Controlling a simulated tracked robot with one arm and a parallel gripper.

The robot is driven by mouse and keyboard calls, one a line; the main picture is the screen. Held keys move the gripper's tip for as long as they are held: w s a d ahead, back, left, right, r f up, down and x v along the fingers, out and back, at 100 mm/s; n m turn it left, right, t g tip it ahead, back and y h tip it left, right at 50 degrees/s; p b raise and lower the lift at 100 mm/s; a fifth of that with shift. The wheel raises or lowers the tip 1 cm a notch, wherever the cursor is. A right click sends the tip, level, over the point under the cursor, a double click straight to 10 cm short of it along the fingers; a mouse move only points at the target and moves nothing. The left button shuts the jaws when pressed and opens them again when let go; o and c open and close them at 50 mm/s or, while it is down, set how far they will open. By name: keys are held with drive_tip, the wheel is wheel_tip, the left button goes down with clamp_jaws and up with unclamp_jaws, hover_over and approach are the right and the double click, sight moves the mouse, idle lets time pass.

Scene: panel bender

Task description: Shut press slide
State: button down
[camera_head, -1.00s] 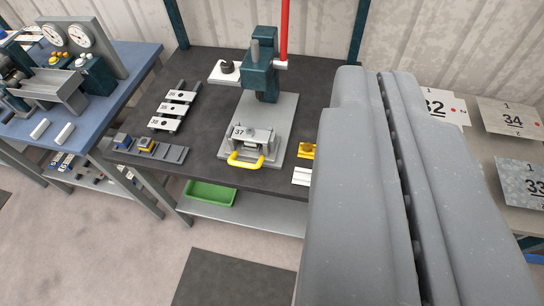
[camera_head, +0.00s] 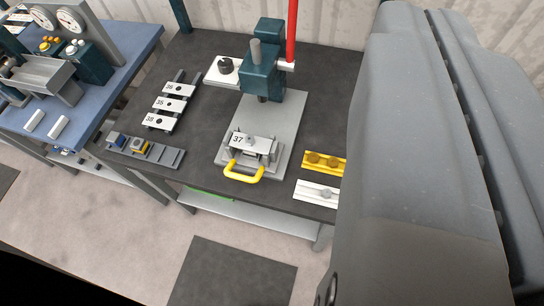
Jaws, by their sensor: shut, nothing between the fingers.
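The press (camera_head: 262,72) is a dark teal column with a red lever (camera_head: 291,30), standing on a light grey base plate (camera_head: 273,118) on the dark bench. The press slide (camera_head: 250,160) sits at the front end of that base plate, out in front of the press head, with its yellow handle (camera_head: 243,174) toward the front edge. A plate marked 37 (camera_head: 238,140) rests on the slide. My gripper is not visible; a large grey link of my arm fills the right side and hides the bench's right end.
Plates on rails (camera_head: 167,104) and a grey fixture strip (camera_head: 150,150) lie left of the press. A yellow block (camera_head: 322,162) and a white block (camera_head: 318,191) lie right of the slide. A blue bench (camera_head: 75,110) stands at left. Open floor lies in front.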

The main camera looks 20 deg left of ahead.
drive_tip(key=shift+a, duration=0.1)
drive_tip(key=n+g+y+b, duration=0.4)
drive_tip(key=n+g+b, duration=0.55)
drive_tip(key=n, duration=0.65)
hover_over(265, 166)
drive_tip(key=s+d, duration=0.5)
drive_tip(key=s, duration=0.2)
wheel_tip(265, 166, down, 52)
drive_tip(key=b+x, duration=0.1)
drive_tip(key=x, duration=0.7)
drive_tip(key=shift+s+a, duration=0.1)
drive_tip(key=shift+w+a+f, duration=0.25)
drive_tip(key=shift+w+f, duration=0.1)
drive_tip(key=shift+f, duration=0.15)
drive_tip(key=shift+w, duration=0.1)
